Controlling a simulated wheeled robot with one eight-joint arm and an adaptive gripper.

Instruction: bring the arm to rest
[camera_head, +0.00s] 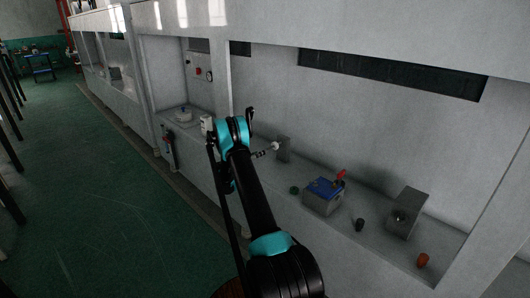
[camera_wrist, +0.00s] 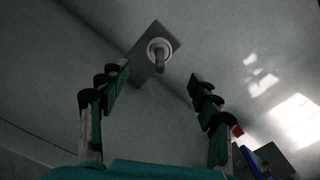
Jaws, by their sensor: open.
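My arm reaches up through the middle of the head view, with dark links and teal joints. My gripper is open in the wrist view (camera_wrist: 158,76), its two dark, green-padded fingers well apart with nothing between them. Beyond the fingertips is a grey block (camera_wrist: 143,67) with a pale ring and a short rod (camera_wrist: 159,56) sticking out. The rod appears clear of both fingers. In the head view this grey block (camera_head: 284,149) stands on the bench just right of my arm's end; the fingers are hard to make out there.
The recessed grey bench (camera_head: 308,222) holds a blue-topped box (camera_head: 323,197) with a red part, a dark green disc (camera_head: 294,190), a small dark cylinder (camera_head: 360,225), a grey block (camera_head: 406,213) and an orange cylinder (camera_head: 422,260). Green floor (camera_head: 110,190) lies open at left.

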